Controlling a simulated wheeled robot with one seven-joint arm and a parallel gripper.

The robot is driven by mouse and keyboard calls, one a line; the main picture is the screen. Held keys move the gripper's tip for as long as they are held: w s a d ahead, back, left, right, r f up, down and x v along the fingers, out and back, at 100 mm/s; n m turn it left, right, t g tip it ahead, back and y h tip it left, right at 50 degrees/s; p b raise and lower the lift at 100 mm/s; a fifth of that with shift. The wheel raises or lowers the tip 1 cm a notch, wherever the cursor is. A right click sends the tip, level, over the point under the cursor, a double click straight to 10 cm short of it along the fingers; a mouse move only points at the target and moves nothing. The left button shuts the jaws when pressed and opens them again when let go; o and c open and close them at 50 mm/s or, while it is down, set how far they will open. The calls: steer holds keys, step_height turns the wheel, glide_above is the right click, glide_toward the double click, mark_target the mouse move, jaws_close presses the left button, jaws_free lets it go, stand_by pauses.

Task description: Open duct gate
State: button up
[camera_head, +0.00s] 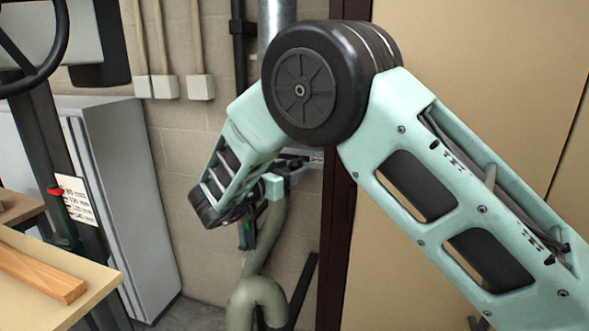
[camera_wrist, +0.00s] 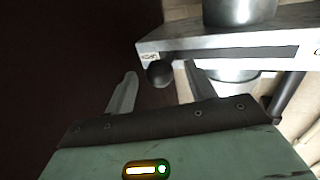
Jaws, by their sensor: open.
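The duct gate (camera_wrist: 235,45) is a light grey metal plate with a long dark slot, set across a round metal duct. A dark round knob (camera_wrist: 160,73) sits at its left end in the wrist view. My gripper (camera_wrist: 159,82) is open, with one finger on each side of the knob. I cannot tell whether either finger touches it. In the head view, the gate (camera_head: 317,156) shows only in part behind my arm, and my gripper (camera_head: 296,172) is small beside it. The knob is not clear there.
The metal duct (camera_head: 277,16) runs up the wall above the gate. A flexible hose (camera_head: 258,292) hangs below. A dark door frame (camera_head: 337,240) stands close on the right. A grey cabinet (camera_head: 120,190) and a bench with a wooden piece (camera_head: 40,270) are at left.

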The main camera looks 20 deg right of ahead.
steer(key=b+v, duration=0.2)
steer(key=v, duration=1.2)
steer(key=shift+s+a, duration=0.25)
steer(key=shift+a, duration=0.05)
steer(key=w+a+r+n+t+y, duration=0.2)
steer(key=w+a+n+t+y, duration=0.4)
steer(key=y, duration=0.6)
steer(key=s+a+n+g+y, duration=0.2)
steer(key=s+a+n+y, duration=0.1)
steer(key=s+n+y, duration=0.25)
steer(key=s+f+n+g+y, duration=0.4)
steer(key=s+g, duration=0.2)
steer(key=s, duration=0.6)
steer(key=s+d+f+n+g+h, duration=0.2)
steer(key=s+d+f+g, duration=0.1)
steer(key=s+d, duration=0.5)
steer(key=s+d+f+n+g+h, duration=0.2)
steer(key=s+d, duration=0.6)
steer(key=s, duration=0.4)
step_height(320, 180, down, 2)
steer(key=shift+s+f+g+h, duration=0.15)
steer(key=shift+s+g+h, duration=0.15)
steer(key=shift+g+h, duration=0.65)
